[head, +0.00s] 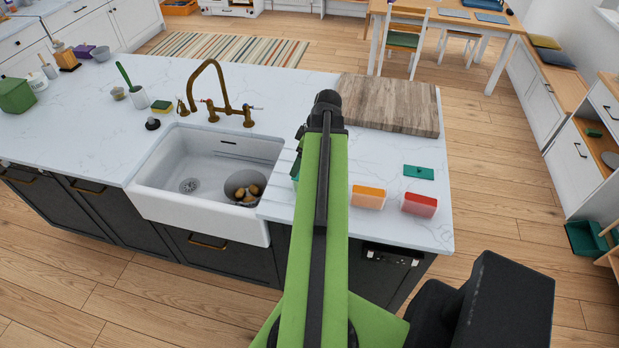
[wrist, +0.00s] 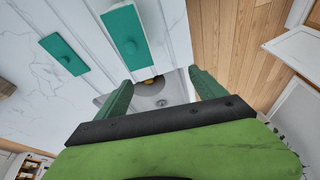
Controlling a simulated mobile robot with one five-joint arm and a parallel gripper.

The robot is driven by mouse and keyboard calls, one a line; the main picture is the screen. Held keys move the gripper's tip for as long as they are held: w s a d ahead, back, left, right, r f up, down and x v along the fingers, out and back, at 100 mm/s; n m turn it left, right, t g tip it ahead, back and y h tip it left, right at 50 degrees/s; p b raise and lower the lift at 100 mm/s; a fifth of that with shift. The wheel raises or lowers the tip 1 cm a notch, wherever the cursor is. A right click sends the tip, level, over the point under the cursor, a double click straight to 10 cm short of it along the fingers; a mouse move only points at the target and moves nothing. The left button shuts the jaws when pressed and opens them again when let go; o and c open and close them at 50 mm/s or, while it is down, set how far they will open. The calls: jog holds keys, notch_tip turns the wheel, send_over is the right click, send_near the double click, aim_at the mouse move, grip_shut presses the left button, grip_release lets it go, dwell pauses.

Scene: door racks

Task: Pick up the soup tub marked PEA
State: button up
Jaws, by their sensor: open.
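No marking PEA is readable in either view, so I cannot tell which tub it is. In the head view an orange tub (head: 368,197) and a red tub (head: 419,205) stand apart on the counter, right of my arm. A flat teal piece with a small knob (head: 419,172) lies behind them. A sliver of something teal (head: 295,168) shows at the arm's left edge, mostly hidden.
The white sink (head: 205,170) with a brass tap (head: 215,95) is left of my arm; a bowl (head: 243,185) with brownish items sits in it. A wooden board (head: 389,104) lies at the counter's back right. Wooden floor (head: 500,180) lies open past the counter's right edge.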

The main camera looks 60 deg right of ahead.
jog(key=s+d+r+t+p, duration=0.1)
jog(key=s+d+r, duration=0.2)
jog(key=s+d, duration=0.35)
jog(key=b+x, duration=0.3)
jog(key=x, duration=0.1)
jog(key=s+b+x, duration=0.1)
jog(key=b+x, duration=0.2)
jog(key=b, duration=0.1)
jog(key=s+b+x, duration=0.1)
jog(key=b+x, duration=0.3)
jog(key=shift+w+a+f, duration=0.2)
jog(key=shift+a+f, duration=0.1)
jog(key=shift+f, duration=0.35)
jog(key=shift+w+f+b, duration=0.2)
jog(key=shift+f+b, duration=0.1)
jog(key=shift+f, duration=0.05)
jog(key=shift+w+a+r, duration=0.1)
jog(key=shift+h, duration=0.3)
jog(key=b+x, duration=0.4)
jog(key=x, duration=0.1)
jog(key=shift+b, duration=0.4)
jog(key=c, duration=1.3)
jog(key=shift+c, duration=0.2)
jog(key=shift+r+p, duration=0.1)
jog(key=shift+p, duration=0.2)
